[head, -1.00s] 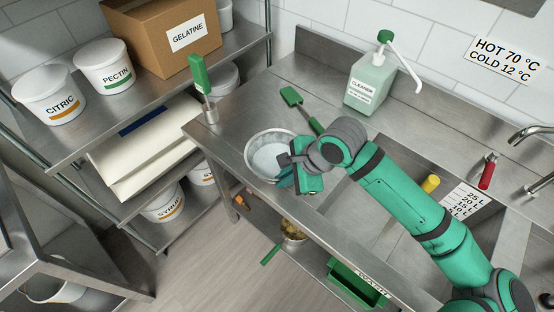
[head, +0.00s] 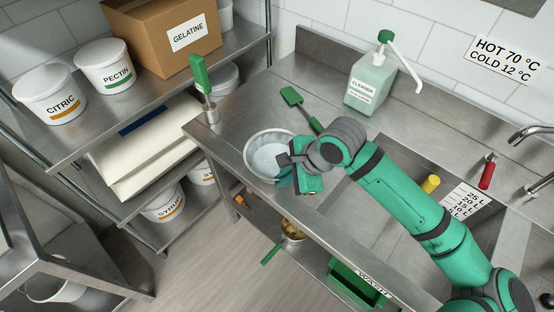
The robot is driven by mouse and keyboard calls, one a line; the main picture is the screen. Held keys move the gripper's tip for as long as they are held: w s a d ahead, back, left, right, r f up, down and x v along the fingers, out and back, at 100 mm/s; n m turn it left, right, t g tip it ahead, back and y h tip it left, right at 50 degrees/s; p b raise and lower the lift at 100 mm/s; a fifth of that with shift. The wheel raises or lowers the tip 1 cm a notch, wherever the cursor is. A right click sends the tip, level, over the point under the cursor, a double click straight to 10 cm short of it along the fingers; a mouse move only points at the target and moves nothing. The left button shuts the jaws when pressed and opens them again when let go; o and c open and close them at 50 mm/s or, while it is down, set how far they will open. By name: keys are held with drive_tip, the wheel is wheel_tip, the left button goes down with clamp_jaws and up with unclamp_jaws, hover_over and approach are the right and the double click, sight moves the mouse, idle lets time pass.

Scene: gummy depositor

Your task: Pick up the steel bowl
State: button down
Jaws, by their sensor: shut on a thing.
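The steel bowl (head: 262,160) is round and shiny and sits on the steel counter, near its front edge, in the head view. My gripper (head: 286,176) is at the bowl's right side, shut on its rim. The fingertips and the right part of the bowl are partly hidden by the gripper body. I cannot tell whether the bowl's base touches the counter.
A green scraper (head: 292,97) lies behind the bowl. A green brush (head: 201,76) stands in a small steel cup at the counter's left end. A cleaner bottle (head: 369,82) stands at the back. The sink (head: 375,215) is to the right, under my arm.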

drive_tip(key=shift+d+r, duration=0.1)
drive_tip(key=shift+r, duration=0.05)
drive_tip(key=shift+r, duration=0.3)
wheel_tip(320, 180, up, 2)
drive_tip(key=shift+r, duration=0.2)
drive_tip(key=s+d+r, duration=0.7)
drive_tip(key=s+r, duration=0.2)
drive_tip(key=s, duration=0.2)
drive_tip(key=shift+s+d+r, duration=0.3)
drive_tip(key=shift+d+r, duration=0.1)
drive_tip(key=shift+w, duration=0.1)
idle(1.5)
